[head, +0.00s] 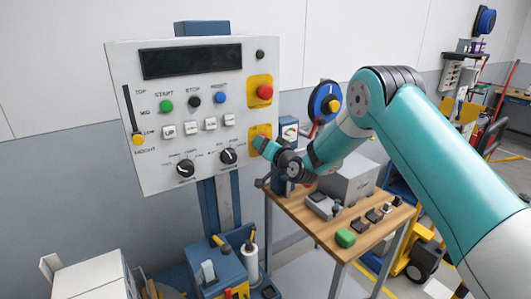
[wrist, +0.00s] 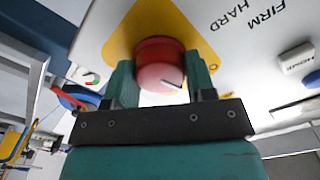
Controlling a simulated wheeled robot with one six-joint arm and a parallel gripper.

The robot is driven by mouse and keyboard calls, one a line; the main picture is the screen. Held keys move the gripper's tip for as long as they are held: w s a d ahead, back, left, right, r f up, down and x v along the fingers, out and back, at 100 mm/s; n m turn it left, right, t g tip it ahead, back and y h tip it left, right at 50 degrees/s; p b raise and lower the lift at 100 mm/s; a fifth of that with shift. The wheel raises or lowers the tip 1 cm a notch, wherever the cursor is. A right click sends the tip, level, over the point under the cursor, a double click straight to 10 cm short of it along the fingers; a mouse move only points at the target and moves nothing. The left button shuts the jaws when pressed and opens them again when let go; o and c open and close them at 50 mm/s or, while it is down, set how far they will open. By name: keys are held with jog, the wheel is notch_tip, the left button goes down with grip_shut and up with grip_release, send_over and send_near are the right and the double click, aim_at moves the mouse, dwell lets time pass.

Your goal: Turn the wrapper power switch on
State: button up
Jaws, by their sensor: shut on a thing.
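The wrapper control panel (head: 200,60) is a pale board with a dark display on a blue post. At its lower right is a yellow plate (head: 256,131); my gripper (head: 264,145) hides the switch there in the head view. Which position the switch is in, I cannot tell.
A red button (head: 265,92) on another yellow plate sits just above. Two black dials (head: 228,156) and white keys (head: 211,124) are to the left. A wooden bench (head: 310,215) with a grey box (head: 348,180) and small parts stands below my arm.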

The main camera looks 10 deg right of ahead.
jog(key=m+b, duration=0.2)
jog(key=m, duration=0.8)
jog(key=shift+m+b, duration=0.3)
jog(key=shift+b, duration=0.05)
jog(key=shift+m, duration=0.3)
jog(key=o, duration=0.9)
jog(key=shift+d, duration=0.1)
jog(key=shift+s, duration=0.1)
jog(key=b+v, duration=0.9)
jog(key=v, duration=0.8)
jog(key=shift+b, duration=0.3)
